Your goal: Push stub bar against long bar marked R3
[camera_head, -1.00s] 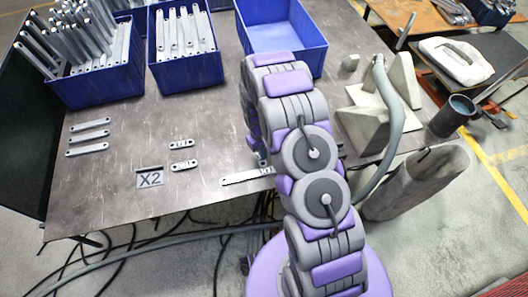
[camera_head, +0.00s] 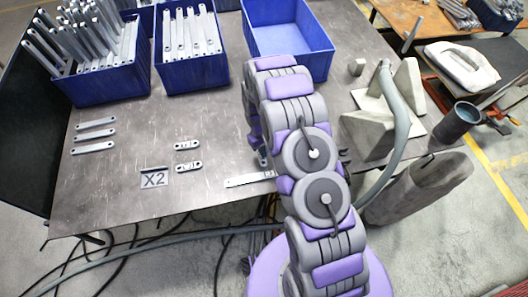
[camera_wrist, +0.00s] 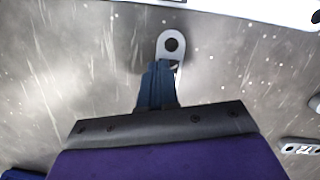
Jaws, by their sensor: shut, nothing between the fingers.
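A long pale bar (camera_head: 250,181) lies flat near the table's front edge, left of my arm. It has a dark mark near its right end, too small to read surely, and my arm hides that end. My gripper (camera_head: 263,160) points down just behind this bar, partly hidden by my arm. In the wrist view my gripper (camera_wrist: 157,85) is shut, with its fingers over a metal piece with a round hole (camera_wrist: 163,50). This looks like the stub bar, mostly hidden by the fingers; I cannot tell whether they touch. A pale bar edge (camera_wrist: 290,8) crosses the top right corner.
Two short bars with holes (camera_head: 188,145) (camera_head: 188,167) lie near an X2 plate (camera_head: 155,179). Several bars (camera_head: 95,136) lie at the left. Blue bins (camera_head: 195,78) stand at the back. Concrete blocks (camera_head: 375,125) stand right of my arm.

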